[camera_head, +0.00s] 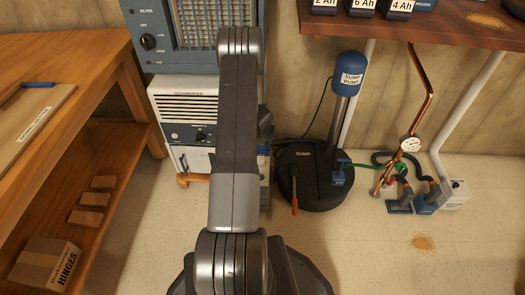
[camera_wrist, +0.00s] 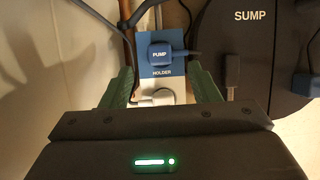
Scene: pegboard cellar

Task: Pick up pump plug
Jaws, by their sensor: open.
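The pump plug (camera_wrist: 160,54) is a dark blue block marked PUMP, in the upper middle of the wrist view. It sits on a blue panel marked HOLDER (camera_wrist: 162,72), and a dark cord runs from its right side. My gripper (camera_wrist: 161,76) has green fingers, open, one on each side of the holder's lower part. Nothing is gripped. How far the fingertips are from the plug in depth is not clear. In the head view my arm hides the gripper, and I cannot make out the plug.
A white plug (camera_wrist: 162,97) with a cord lies just below the holder, between my fingers. The round black sump base (camera_wrist: 250,60) is at right; in the head view the sump pump (camera_head: 349,75) rises from it. A dehumidifier (camera_head: 183,115) and wooden bench (camera_head: 95,65) are left.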

